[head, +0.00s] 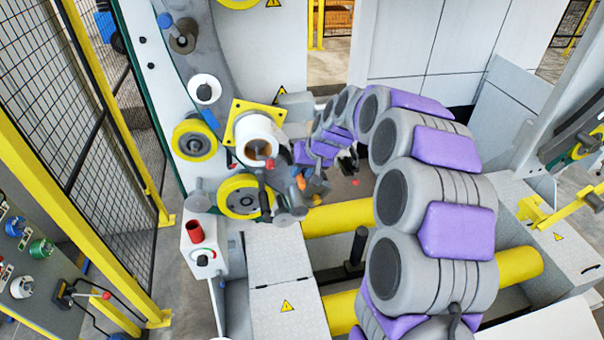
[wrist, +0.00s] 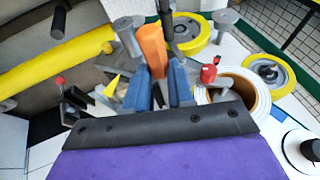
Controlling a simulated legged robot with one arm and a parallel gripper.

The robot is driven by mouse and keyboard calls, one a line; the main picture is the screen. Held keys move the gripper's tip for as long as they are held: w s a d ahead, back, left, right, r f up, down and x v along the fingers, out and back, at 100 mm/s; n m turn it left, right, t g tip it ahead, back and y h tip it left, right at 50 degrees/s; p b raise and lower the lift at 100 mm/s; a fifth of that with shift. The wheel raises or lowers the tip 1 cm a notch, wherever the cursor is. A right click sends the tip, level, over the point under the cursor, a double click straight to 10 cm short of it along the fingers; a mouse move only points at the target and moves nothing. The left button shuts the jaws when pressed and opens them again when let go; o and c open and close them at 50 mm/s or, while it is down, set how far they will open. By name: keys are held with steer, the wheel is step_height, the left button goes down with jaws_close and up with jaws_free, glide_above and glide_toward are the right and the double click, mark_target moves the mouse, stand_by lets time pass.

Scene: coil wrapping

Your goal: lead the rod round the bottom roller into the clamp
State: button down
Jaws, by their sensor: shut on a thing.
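My gripper (wrist: 158,88) shows two blue fingers in the wrist view, shut on an orange piece (wrist: 151,52) that appears to be the rod's grip. The orange piece also shows small in the head view (head: 300,183), just right of the bottom roller. The bottom roller, a yellow-rimmed wheel (head: 240,196) with a grey hub, lies just beyond the fingers in the wrist view (wrist: 190,36). A dark bar stands near the orange piece, but I cannot tell whether it is the rod. A red-knobbed lever (head: 355,181) may belong to the clamp; I cannot tell.
A white roll (head: 256,137) and another yellow wheel (head: 194,140) sit above the bottom roller on the machine's side. A red-topped control box (head: 196,233) stands below left. Thick yellow cylinders (head: 340,217) cross to the right. A mesh fence (head: 55,95) closes the left.

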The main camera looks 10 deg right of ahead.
steer(key=w, duration=0.8)
steer(key=shift+d+f+p, duration=0.15)
steer(key=shift+f+p, duration=0.2)
steer(key=shift+f, duration=0.1)
steer(key=shift+w+r, duration=0.1)
steer(key=shift+w, duration=0.05)
stand_by(0.5)
steer(key=shift+d, duration=0.15)
steer(key=d+b, duration=0.1)
steer(key=d, duration=0.2)
steer(key=shift+d, duration=0.3)
stand_by(0.3)
steer(key=shift+a+b, duration=0.1)
steer(key=shift+b, duration=0.25)
stand_by(0.4)
